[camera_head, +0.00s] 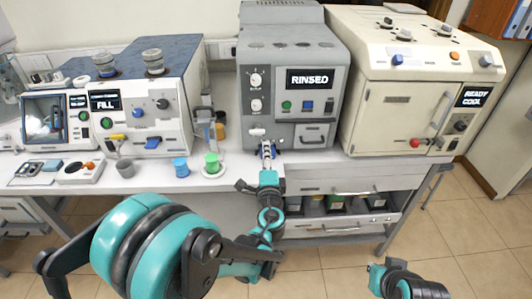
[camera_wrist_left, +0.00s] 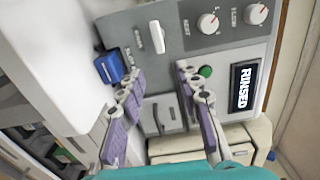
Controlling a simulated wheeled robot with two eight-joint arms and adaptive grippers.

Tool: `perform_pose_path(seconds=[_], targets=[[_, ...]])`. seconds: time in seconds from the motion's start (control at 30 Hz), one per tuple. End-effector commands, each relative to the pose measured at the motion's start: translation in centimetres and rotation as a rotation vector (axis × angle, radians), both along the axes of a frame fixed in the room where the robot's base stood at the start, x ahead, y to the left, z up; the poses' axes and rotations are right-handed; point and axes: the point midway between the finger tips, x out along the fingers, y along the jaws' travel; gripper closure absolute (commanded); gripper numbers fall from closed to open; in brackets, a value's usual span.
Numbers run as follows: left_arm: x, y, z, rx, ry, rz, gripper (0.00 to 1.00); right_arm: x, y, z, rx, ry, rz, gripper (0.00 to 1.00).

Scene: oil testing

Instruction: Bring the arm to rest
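My left gripper (camera_head: 267,152) reaches up to the front of the grey machine (camera_head: 292,50) whose display reads RINSED (camera_head: 310,79). In the left wrist view, the two purple-padded fingers (camera_wrist_left: 157,78) stand apart with nothing between them. The machine's front panel lies beyond them, with a white lever (camera_wrist_left: 157,37), a blue part (camera_wrist_left: 110,68) and a green button (camera_wrist_left: 206,71). I cannot tell whether the fingertips touch the panel. Of my right arm, a teal and black part (camera_head: 405,282) shows at the bottom right; its gripper is out of view.
A white machine reading FILL (camera_head: 105,101) stands left on the bench, a cream machine reading READY COOL (camera_head: 400,105) right. A blue cup (camera_head: 181,167) and a green cup (camera_head: 212,163) stand near the bench's front edge. Open tiled floor (camera_head: 460,235) lies at the right.

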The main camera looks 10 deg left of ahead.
Motion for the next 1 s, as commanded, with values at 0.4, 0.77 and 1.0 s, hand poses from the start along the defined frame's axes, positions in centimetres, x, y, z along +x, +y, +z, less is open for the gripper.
perform_pose_path(seconds=[0.4, 0.77, 1.0], targets=[[-0.8, 1.6, 0.3, -0.083, 0.022, 0.039, 0.66, 0.0, 0.0, 0.0, 0.0, 0.0, 0.0, 1.0], [-12.1, 8.6, -2.2, -0.786, 0.236, 0.335, 0.66, 0.0, 0.0, 0.0, 0.0, 0.0, 0.0, 1.0], [-21.7, 6.2, -5.6, -1.261, 0.411, 0.485, 0.66, 0.0, 0.0, 0.0, 0.0, 0.0, 0.0, 1.0]])
